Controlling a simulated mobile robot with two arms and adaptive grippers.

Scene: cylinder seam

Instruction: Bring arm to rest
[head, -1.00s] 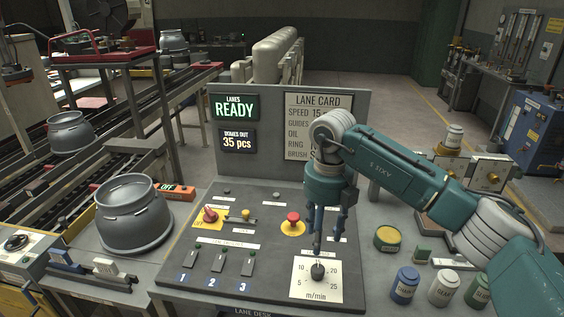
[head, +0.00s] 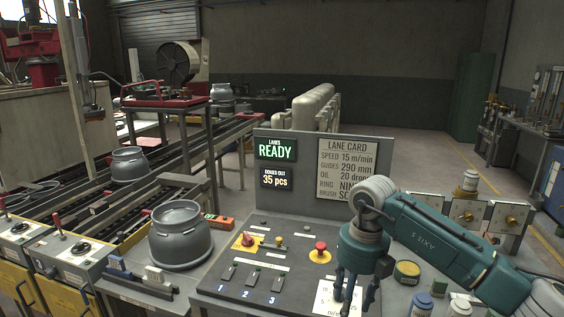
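My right arm comes in from the right in the head view. Its gripper (head: 355,290) points down over the right part of the lane desk (head: 225,262), with its fingers apart and nothing between them. It hangs in front of the white m/min dial plate (head: 328,299), and the dial's knob is hidden. Whether the fingers touch the desk cannot be told. My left gripper is not in view.
The upright panel (head: 300,200) with the READY display (head: 276,149) and lane card (head: 346,166) stands behind the arm. A grey metal dome (head: 180,236) is left of the desk.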

